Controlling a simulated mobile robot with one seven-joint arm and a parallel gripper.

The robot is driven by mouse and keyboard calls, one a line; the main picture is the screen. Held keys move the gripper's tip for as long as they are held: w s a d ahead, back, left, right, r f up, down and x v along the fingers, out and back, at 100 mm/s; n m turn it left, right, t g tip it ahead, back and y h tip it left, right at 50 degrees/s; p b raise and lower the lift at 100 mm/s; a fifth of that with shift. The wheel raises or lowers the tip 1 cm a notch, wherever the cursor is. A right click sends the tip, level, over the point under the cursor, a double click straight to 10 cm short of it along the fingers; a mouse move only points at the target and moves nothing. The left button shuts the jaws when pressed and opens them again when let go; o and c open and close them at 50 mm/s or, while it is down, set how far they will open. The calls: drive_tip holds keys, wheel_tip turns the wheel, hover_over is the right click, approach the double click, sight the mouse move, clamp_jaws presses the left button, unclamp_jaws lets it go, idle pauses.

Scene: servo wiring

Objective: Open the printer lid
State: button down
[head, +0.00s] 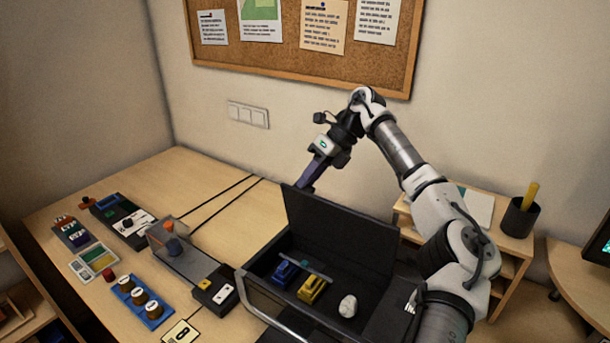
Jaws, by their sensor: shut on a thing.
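The printer (262,268) is a dark box on the desk with a silver bar along its front. Its black lid (340,232) stands raised, close to upright, at the back of the opening. Inside I see a blue piece (285,273), a yellow piece (312,288) and a white rounded piece (348,306). My gripper (304,184) points down from above with its purple fingers at the lid's upper left edge, shut on the lid. The exact contact at the fingertips is small and partly hidden behind the lid.
Left of the printer are a clear-walled box (172,242), a blue tray with brown knobs (143,301) and a dark device (122,221). Black cables run behind. A shelf with a pen cup (520,217) stands right. A corkboard (295,50) hangs above. The back left desk is clear.

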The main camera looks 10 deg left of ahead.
drive_tip(key=shift+w+d+f, duration=0.1)
drive_tip(key=shift+d+f, duration=0.1)
drive_tip(key=shift+f, duration=0.4)
drive_tip(key=shift+w+d+f, duration=0.1)
drive_tip(key=shift+d+f, duration=0.05)
drive_tip(key=shift+f, duration=0.4)
drive_tip(key=c, duration=1.6)
unclamp_jaws()
drive_tip(key=shift+c, duration=0.2)
drive_tip(key=o, duration=0.3)
drive_tip(key=shift+w+f, duration=0.15)
drive_tip(key=shift+f, duration=0.05)
drive_tip(key=shift+r, duration=0.1)
drive_tip(key=shift+c, duration=0.5)
drive_tip(key=shift+r, duration=0.1)
drive_tip(key=shift+a+r+p+v, duration=0.15)
drive_tip(key=shift+p+v, duration=0.2)
drive_tip(key=shift+v, duration=2.05)
drive_tip(key=shift+a+r+p+v, duration=0.15)
drive_tip(key=shift+p+v, duration=0.25)
drive_tip(key=shift+v, duration=2)
drive_tip(key=shift+a+r+p+v, duration=0.1)
drive_tip(key=shift+a+p+v, duration=0.2)
drive_tip(key=shift+v, duration=2.1)
